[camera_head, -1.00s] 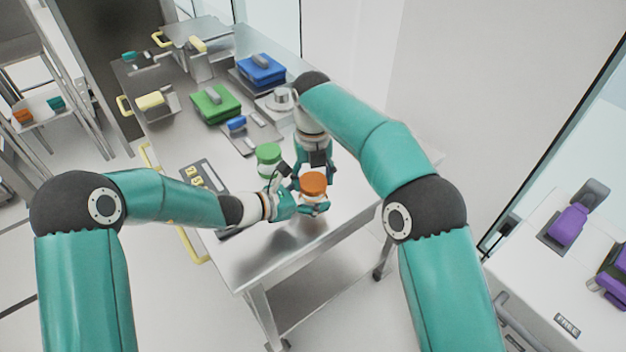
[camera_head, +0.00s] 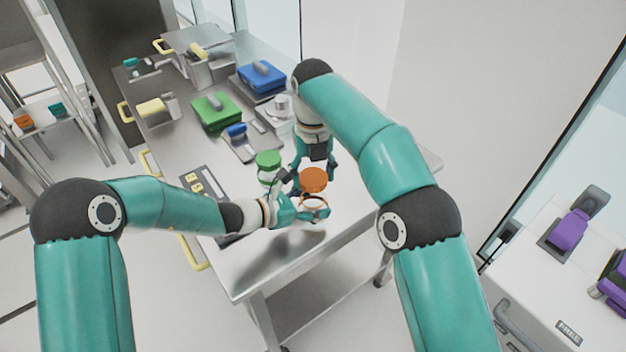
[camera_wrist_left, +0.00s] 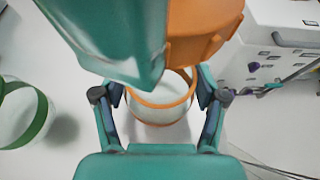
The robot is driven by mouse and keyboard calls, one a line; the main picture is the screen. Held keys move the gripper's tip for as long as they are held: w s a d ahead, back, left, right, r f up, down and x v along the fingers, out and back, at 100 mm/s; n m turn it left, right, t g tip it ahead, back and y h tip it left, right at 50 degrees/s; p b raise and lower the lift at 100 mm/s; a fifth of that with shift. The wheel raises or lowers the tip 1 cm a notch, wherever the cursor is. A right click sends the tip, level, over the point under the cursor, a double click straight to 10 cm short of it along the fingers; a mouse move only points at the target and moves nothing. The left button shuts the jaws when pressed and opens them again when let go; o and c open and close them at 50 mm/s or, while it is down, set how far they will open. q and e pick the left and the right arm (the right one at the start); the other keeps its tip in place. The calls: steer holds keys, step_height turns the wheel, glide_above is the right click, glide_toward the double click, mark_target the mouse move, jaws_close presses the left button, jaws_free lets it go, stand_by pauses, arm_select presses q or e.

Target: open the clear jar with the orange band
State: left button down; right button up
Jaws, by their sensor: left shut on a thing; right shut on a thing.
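The clear jar with the orange band (camera_head: 313,203) stands over the near part of the steel table, and it also shows in the left wrist view (camera_wrist_left: 158,112). My left gripper (camera_head: 309,213) is shut around its body, with a finger on each side in the wrist view (camera_wrist_left: 160,98). The orange lid (camera_head: 313,178) is above the jar, apart from its rim; it also shows in the wrist view (camera_wrist_left: 203,28). My right gripper (camera_head: 316,168) is shut on the lid from behind, its fingertips partly hidden by it.
A green-lidded clear jar (camera_head: 268,168) stands close on the left. Behind are a green case (camera_head: 216,111), a blue case (camera_head: 261,76) and a small blue item (camera_head: 237,131). The steel table (camera_head: 268,257) is bare in front.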

arm_select(q)
jaws_free()
stand_by(0.3)
